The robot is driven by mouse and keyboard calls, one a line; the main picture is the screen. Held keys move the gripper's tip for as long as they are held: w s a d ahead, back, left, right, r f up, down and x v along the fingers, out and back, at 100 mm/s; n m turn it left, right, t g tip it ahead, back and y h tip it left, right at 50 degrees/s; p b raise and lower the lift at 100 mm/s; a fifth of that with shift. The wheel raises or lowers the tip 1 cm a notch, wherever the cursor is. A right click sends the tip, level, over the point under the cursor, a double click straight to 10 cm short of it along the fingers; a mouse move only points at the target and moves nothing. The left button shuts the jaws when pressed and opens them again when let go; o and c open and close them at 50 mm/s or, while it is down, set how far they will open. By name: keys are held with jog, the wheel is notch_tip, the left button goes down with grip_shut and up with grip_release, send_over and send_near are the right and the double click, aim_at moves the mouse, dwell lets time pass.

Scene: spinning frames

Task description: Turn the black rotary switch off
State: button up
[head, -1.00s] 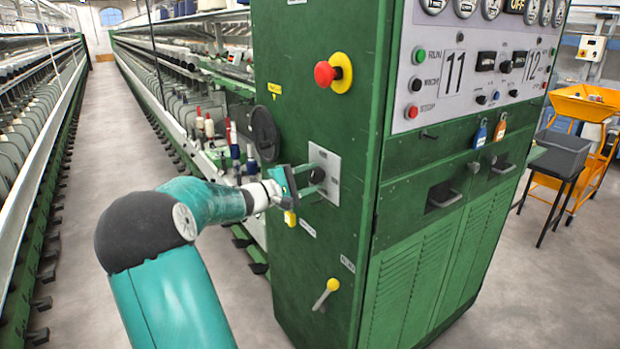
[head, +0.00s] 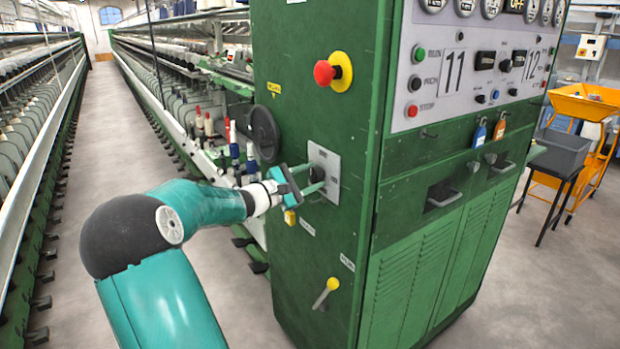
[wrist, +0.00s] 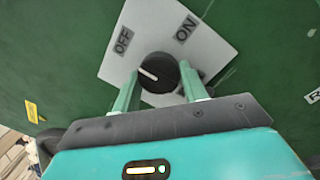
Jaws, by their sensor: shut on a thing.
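The black rotary switch (wrist: 158,72) is a round knob with a white pointer line, on a light plate (wrist: 165,25) marked OFF and ON. In the wrist view its pointer points up-left, nearer the OFF label (wrist: 124,40) than the ON label (wrist: 186,28). A third label is partly hidden behind the right finger. My gripper (wrist: 160,85) has one finger on each side of the knob and is shut on it. In the head view my gripper (head: 317,180) reaches the plate (head: 328,158) on the green cabinet; its fingers partly hide the knob.
On the green cabinet (head: 290,120), a red emergency button (head: 325,73) is above the plate, a black round handwheel (head: 264,134) to its left, and a yellow-knobbed lever (head: 326,292) below. The aisle floor at left is clear.

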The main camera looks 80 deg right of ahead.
jog(key=shift+w, duration=0.1)
jog(key=o, duration=1)
jog(key=shift+c, duration=0.2)
jog(key=v, duration=1.3)
jog(key=shift+w+a, duration=0.2)
jog(key=shift+a, duration=0.05)
jog(key=shift+a+f, duration=0.1)
